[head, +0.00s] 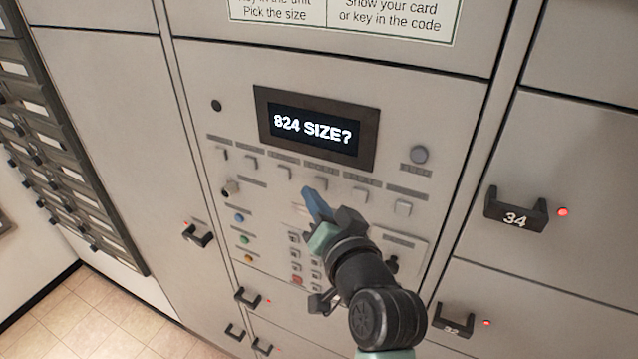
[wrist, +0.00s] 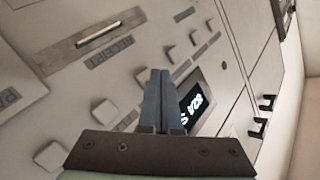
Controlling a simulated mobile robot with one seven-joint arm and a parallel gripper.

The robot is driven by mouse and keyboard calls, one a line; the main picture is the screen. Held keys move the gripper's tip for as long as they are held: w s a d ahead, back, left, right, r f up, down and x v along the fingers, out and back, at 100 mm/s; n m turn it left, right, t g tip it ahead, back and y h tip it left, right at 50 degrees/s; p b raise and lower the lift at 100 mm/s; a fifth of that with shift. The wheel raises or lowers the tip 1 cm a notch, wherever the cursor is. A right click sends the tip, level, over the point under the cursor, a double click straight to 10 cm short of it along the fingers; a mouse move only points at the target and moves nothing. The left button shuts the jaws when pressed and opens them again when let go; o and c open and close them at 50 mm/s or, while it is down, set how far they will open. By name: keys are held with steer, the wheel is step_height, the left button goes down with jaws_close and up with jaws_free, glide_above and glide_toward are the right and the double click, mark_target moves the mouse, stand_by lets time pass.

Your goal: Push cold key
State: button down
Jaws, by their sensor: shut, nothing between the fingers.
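The panel has a slanting row of pale square keys, including one at the right end (head: 402,208) and one at the left (head: 251,163). Their labels are too small to read, so I cannot tell which is the cold key. The display (head: 315,130) above them reads "824 SIZE?". My gripper (head: 308,191) is shut and empty, its blue fingers pointing at the panel in the row's middle and hiding part of it. In the wrist view, the fingertips (wrist: 160,71) are near a pale key (wrist: 168,53). I cannot tell whether they touch the panel.
Left of the keypad (head: 302,252) are small blue (head: 239,218), green and yellow buttons. A round grey button (head: 419,154) sits right of the display. Locker handles stick out, including handle 34 (head: 515,212). Tiled floor (head: 80,325) is clear at lower left.

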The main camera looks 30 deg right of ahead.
steer(key=shift+w+d, duration=0.1)
steer(key=shift+d, duration=0.05)
steer(key=shift+w+d, duration=0.2)
stand_by(0.3)
steer(key=shift+w+d, duration=0.2)
steer(key=shift+d, duration=0.1)
stand_by(0.7)
steer(key=shift+a, duration=0.1)
steer(key=shift+s+a, duration=0.5)
steer(key=shift+a, duration=0.05)
steer(key=shift+s+a+p, duration=0.35)
steer(key=shift+s+a, duration=0.45)
steer(key=shift+a, duration=0.2)
steer(key=shift+s+a+p, duration=0.35)
steer(key=shift+s+a, duration=0.4)
steer(key=shift+a, duration=0.25)
